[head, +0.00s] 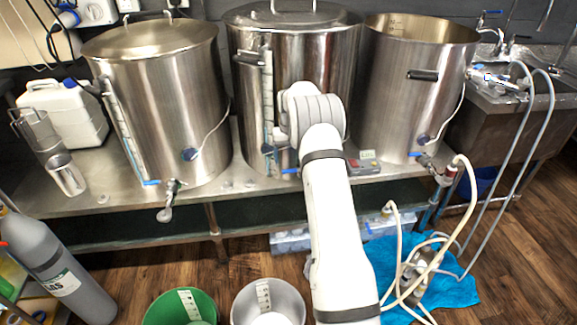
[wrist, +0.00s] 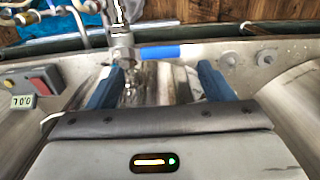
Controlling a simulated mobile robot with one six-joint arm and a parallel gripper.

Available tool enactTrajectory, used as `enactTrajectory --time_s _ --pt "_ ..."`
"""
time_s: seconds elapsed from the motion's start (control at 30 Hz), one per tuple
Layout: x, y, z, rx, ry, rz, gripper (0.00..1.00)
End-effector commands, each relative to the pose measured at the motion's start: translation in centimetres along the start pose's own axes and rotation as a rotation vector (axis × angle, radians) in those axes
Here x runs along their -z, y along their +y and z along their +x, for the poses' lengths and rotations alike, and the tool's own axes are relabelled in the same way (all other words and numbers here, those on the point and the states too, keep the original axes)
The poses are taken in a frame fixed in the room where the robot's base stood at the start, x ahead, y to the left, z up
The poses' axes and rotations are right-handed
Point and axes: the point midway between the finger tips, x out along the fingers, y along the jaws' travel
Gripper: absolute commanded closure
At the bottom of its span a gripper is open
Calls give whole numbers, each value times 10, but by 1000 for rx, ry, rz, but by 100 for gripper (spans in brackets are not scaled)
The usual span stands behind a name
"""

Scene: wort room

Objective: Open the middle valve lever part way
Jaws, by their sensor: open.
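The middle kettle (head: 297,45) is a tall lidded steel pot on the steel bench. Its valve (wrist: 122,45) shows in the wrist view as a metal body with a blue lever (wrist: 160,52) lying sideways, pointing right in that picture. In the head view a bit of the blue lever (head: 290,171) shows beside my arm; my arm hides most of the valve. My gripper (wrist: 160,78) is open, its two blue fingers apart and nothing between them held. The lever appears just beyond the fingertips, roughly between their lines; I cannot see contact.
The left kettle (head: 150,100) has a valve (head: 170,198) with a blue lever. The right kettle (head: 415,90) has a hose (head: 470,200) on its valve. A small controller (head: 364,166) sits on the bench near my wrist. Buckets (head: 180,307) stand on the floor.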

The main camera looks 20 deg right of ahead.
Motion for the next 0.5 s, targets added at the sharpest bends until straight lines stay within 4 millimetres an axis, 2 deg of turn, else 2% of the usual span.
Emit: enactTrajectory --time_s 0.03,0.2,0.33,0.5 --pt "0 0 11 0 -3 0 25" --pt "0 0 35 0 -1 1 25" --pt "0 1 46 0 0 1 25" --pt "0 1 49 0 0 1 25"
